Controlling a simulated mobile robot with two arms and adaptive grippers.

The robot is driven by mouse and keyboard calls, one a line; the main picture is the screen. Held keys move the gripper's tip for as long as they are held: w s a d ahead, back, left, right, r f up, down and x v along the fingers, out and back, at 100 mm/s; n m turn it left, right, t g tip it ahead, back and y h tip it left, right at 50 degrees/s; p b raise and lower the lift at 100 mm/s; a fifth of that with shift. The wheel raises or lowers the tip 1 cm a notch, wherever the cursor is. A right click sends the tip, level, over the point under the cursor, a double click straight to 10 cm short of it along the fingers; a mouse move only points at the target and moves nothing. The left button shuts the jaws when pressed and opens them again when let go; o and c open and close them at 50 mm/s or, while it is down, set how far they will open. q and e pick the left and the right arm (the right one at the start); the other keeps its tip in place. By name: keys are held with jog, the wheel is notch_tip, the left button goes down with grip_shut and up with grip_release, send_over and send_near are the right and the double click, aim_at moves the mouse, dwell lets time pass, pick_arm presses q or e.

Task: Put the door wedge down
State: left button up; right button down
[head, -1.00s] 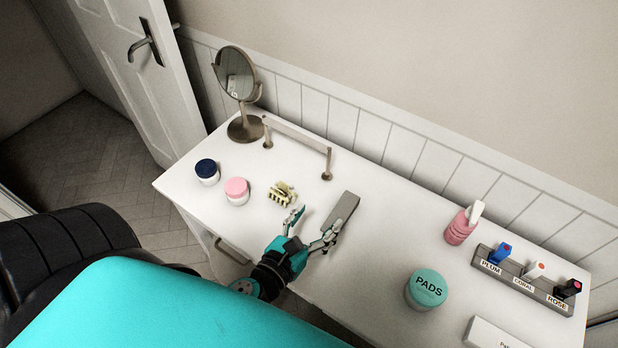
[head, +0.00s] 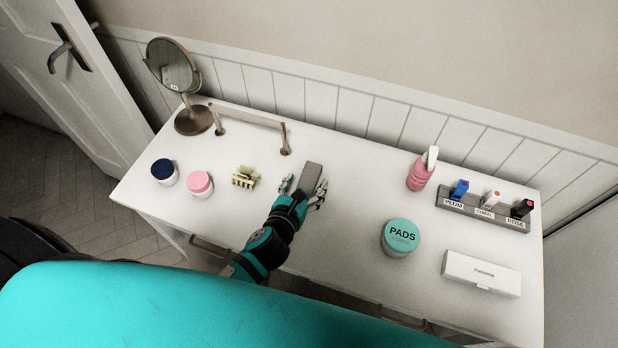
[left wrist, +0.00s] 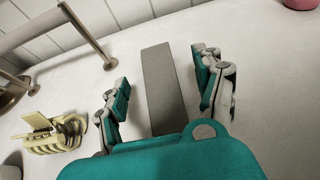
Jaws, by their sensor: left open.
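The door wedge (head: 311,176) is a grey block lying on the white table. My left gripper (head: 303,187) is open around its near end, one finger on each side. In the left wrist view the wedge (left wrist: 163,85) lies between the open fingers of the left gripper (left wrist: 165,95), with a visible gap on both sides. Its nearest end is hidden by the gripper body. My right gripper is not in view.
A cream hair clip (head: 245,177) lies left of the gripper. A metal rail (head: 250,125) and round mirror (head: 178,85) stand behind it. Two jars, blue-lidded (head: 164,171) and pink-lidded (head: 200,184), are further left. A pads tub (head: 400,237) stands right; table between is clear.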

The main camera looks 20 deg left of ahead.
aim_at(311, 171)
pick_arm(q)
jog(key=shift+w, duration=0.4)
jog(key=x, duration=0.3)
jog(key=shift+w+a+p, duration=0.2)
jog(key=shift+w+p, duration=0.1)
jog(key=shift+w, duration=0.05)
jog(key=shift+w+f, duration=0.15)
jog(key=shift+w, duration=0.3)
jog(key=shift+s, duration=0.1)
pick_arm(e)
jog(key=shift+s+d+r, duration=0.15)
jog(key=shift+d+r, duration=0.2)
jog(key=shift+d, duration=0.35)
pick_arm(q)
jog(key=shift+c, duration=1.1)
jog(key=c, duration=1.2)
jog(key=shift+o, duration=0.2)
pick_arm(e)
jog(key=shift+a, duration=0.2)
